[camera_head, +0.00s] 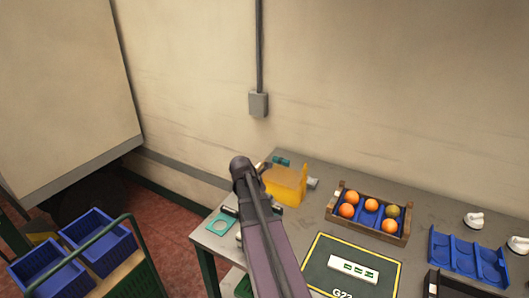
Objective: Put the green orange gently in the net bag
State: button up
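An olive-green orange (393,211) sits in the right part of a wooden crate (406,240) on the table, next to several bright oranges (389,226). A yellow, box-like item (285,184) stands at the table's back left. It may be the net bag, but I cannot make out any mesh. My arm reaches up from the bottom middle and ends in a dark joint left of the yellow item. My gripper cannot be made out; it is hidden behind my arm or out of frame.
A dark board marked G22 (320,268) lies in front of the crate. A blue tray (467,262) and white items (473,220) are at the right. A teal piece (221,224) lies at the left table edge. Blue bins (98,243) stand on a trolley at far left.

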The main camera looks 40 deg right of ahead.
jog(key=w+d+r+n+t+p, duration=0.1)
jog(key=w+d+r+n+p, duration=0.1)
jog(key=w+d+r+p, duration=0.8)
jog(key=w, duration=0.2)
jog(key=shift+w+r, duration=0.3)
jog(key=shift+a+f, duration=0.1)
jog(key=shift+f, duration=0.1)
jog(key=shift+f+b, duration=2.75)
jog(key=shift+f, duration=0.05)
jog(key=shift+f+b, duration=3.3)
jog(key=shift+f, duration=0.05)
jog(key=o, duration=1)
